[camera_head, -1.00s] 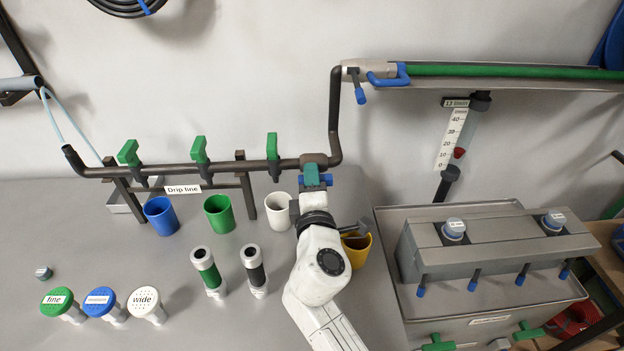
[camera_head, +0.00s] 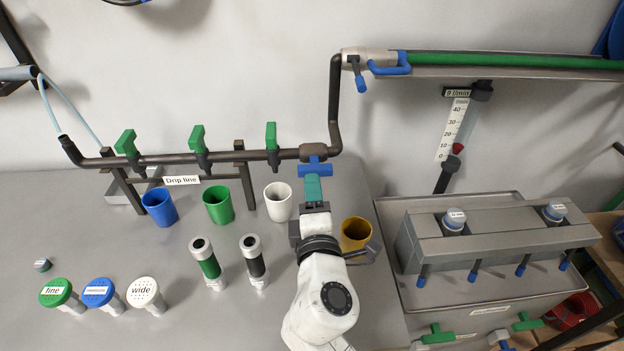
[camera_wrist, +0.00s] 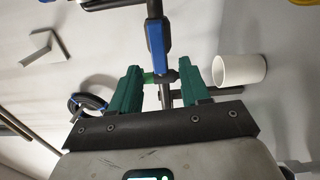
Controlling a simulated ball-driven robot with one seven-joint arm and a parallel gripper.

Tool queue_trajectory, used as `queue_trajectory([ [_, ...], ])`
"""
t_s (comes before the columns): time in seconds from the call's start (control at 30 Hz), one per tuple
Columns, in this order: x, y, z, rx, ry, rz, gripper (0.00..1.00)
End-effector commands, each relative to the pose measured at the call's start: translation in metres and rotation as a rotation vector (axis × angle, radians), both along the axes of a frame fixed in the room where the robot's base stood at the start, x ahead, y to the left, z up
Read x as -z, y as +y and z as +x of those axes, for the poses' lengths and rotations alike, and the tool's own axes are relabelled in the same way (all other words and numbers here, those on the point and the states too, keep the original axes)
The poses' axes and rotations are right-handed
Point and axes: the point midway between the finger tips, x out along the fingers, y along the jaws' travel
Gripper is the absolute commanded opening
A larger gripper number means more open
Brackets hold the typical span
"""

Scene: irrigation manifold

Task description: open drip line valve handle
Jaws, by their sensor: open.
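The blue valve handle (camera_head: 316,169) sits on the dark drip line pipe (camera_head: 228,158) at its right end, below the bend. It lies lengthwise along the pipe in the head view. In the wrist view the blue handle (camera_wrist: 156,45) shows beyond the fingertips, in line with the pipe. My gripper (camera_head: 313,187) is just in front of the handle, its teal fingers overlapping the handle's lower edge in the picture. In the wrist view my gripper (camera_wrist: 160,75) has its two fingers spread with nothing between them; they look apart from the handle.
Several green valve handles, such as one upright (camera_head: 271,135), stand along the pipe to the left. A white cup (camera_head: 278,201) and a yellow cup (camera_head: 356,234) stand on either side of my gripper. A grey manifold box (camera_head: 500,240) is to the right.

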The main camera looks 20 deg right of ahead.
Motion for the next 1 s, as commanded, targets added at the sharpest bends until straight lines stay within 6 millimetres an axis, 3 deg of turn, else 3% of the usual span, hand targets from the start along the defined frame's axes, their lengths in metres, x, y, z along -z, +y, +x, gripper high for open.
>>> queue_trajectory([
  [0.1, 0.002, 0.006, -0.019, -0.002, 0.001, 0.000, 0.46],
  [0.3, 0.000, 0.012, -0.036, -0.002, 0.000, 0.000, 0.46],
  [1.0, 0.000, 0.012, -0.037, -0.001, 0.000, 0.000, 0.46],
])
